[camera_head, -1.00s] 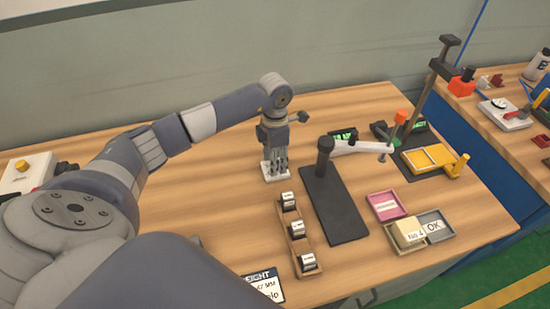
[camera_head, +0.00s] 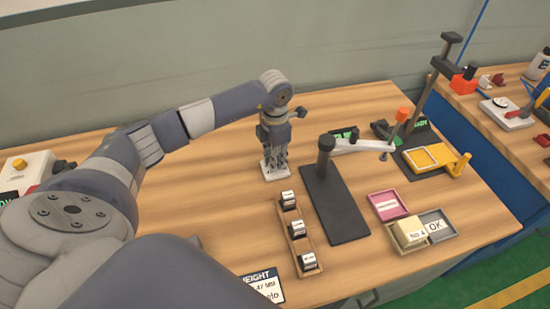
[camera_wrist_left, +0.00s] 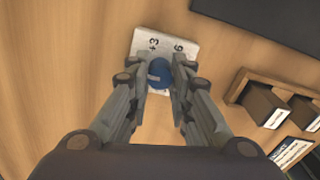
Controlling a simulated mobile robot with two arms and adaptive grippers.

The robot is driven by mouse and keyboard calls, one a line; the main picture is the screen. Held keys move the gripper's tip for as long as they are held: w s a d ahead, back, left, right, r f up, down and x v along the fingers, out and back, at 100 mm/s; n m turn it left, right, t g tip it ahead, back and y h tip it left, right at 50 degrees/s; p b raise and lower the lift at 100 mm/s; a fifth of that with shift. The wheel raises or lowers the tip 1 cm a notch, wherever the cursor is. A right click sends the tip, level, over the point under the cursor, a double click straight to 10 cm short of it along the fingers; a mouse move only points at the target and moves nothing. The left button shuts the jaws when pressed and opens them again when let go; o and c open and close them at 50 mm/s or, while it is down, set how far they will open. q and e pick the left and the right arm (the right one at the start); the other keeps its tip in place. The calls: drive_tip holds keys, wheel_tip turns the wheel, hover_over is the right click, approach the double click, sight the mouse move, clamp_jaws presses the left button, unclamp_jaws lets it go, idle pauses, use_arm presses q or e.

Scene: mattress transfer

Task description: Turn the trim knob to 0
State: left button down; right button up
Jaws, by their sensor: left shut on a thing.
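In the head view the fingers hide the knob. My right gripper is not in view.
To the right stand a dark stand with a white arm (camera_head: 335,205) and a wooden rack (camera_head: 299,237) with several small blocks. A pink tray (camera_head: 387,205) and an OK tray (camera_head: 436,226) lie farther right. The wood left of the plate is clear.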

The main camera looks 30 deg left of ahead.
use_arm(q)
drive_tip(key=c, duration=1.4)
unclamp_jaws()
drive_tip(key=shift+w, duration=0.1)
drive_tip(key=shift+c, duration=0.2)
drive_tip(key=shift+w+r, duration=0.1)
drive_tip(key=shift+r, duration=0.3)
wheel_tip(320, 180, up, 11)
drive_tip(key=shift+f, duration=0.1)
drive_tip(key=shift+s+r, duration=0.25)
drive_tip(key=shift+f, duration=0.1)
